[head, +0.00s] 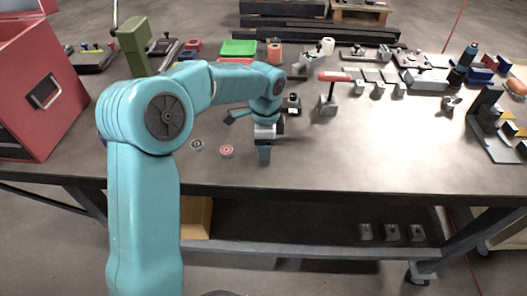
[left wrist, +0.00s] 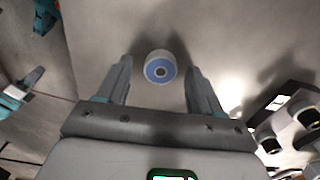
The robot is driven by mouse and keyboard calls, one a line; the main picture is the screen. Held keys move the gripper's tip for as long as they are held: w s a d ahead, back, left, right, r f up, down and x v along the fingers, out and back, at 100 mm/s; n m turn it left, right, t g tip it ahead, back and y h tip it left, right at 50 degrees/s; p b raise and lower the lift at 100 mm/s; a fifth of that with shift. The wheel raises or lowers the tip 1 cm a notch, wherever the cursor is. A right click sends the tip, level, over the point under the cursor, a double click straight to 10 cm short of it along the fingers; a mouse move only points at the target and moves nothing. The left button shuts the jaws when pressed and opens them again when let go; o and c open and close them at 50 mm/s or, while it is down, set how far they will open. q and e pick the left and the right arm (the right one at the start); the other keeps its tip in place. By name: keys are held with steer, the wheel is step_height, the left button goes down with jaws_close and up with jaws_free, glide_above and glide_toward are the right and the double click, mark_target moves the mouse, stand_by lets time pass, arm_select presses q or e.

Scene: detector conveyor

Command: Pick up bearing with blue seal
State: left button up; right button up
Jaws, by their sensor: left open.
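The bearing with blue seal (left wrist: 160,68) shows in the left wrist view as a small pale ring with a blue face and a dark centre. It lies on the table between the two fingers of my left gripper (left wrist: 160,78), near their tips, with a gap on each side. In the head view my left gripper (head: 248,139) is over the front middle of the table, open and empty. I cannot make out the blue bearing in the head view. My right gripper does not show.
A red-faced bearing (head: 227,151) and a dark-faced bearing (head: 196,145) lie left of the gripper. A red-handled fixture (head: 328,102) and a small dark block (head: 291,104) stand behind it. The front right of the table (head: 380,150) is clear. A red toolbox (head: 45,90) stands far left.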

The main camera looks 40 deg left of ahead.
arm_select(q)
steer(key=c, duration=1.2)
steer(key=shift+o, duration=0.2)
steer(key=shift+r, duration=0.15)
